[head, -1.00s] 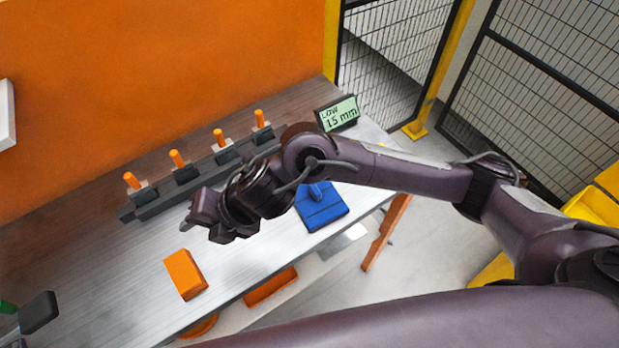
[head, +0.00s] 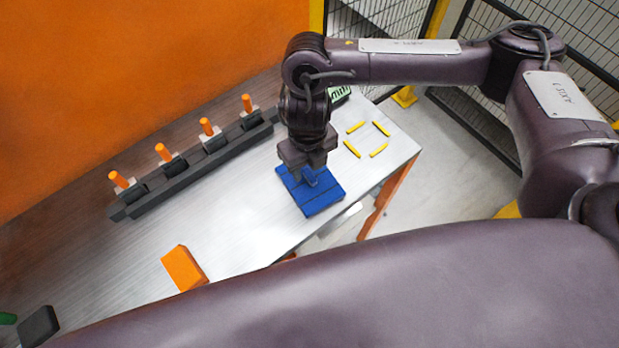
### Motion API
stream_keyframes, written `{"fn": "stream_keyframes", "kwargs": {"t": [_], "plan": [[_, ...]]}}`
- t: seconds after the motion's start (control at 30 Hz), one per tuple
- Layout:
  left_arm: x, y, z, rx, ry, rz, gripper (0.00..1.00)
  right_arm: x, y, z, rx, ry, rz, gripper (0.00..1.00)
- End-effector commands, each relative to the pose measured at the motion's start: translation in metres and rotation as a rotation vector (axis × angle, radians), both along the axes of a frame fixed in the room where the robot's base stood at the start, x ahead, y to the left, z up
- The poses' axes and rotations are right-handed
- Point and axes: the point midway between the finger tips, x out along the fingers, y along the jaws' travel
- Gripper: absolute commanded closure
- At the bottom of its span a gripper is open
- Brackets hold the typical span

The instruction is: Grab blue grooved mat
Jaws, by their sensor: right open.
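The blue grooved mat (head: 322,201) lies flat on the metal bench near its right end, with a raised blue piece at its middle. My right gripper (head: 308,174) points down over the mat, its open jaws at the raised piece. The jaws hide part of the mat and of that piece; I cannot tell whether they touch it. My left gripper is not in view.
Yellow corner marks (head: 367,139) outline a free square on the bench (head: 240,235) right of the mat. A dark rail (head: 190,172) with several orange-topped pegs runs along the back. An orange block (head: 184,268) lies front left. A display (head: 340,94) is partly hidden behind my arm.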

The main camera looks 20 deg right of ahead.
Motion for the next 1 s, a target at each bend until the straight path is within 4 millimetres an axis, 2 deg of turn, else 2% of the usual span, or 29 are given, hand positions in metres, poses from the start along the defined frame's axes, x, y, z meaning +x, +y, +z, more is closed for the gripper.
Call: {"fn": "stream_keyframes", "kwargs": {"t": [0.23,0.57,0.67,0.9,1.0], "plan": [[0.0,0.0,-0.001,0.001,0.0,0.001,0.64,0.0,-0.004,-0.032,0.001,0.002,-0.002,0.58],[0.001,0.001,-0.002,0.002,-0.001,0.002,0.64,0.001,-0.004,-0.038,0.0,-0.001,-0.001,0.58],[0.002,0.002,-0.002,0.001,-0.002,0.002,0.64,0.001,-0.004,-0.038,0.0,-0.001,-0.001,0.69],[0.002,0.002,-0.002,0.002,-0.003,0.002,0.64,0.001,-0.004,-0.038,0.0,0.0,-0.001,1.0],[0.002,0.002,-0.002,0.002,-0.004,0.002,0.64,0.001,-0.004,-0.037,0.0,-0.001,-0.001,1.0]]}}
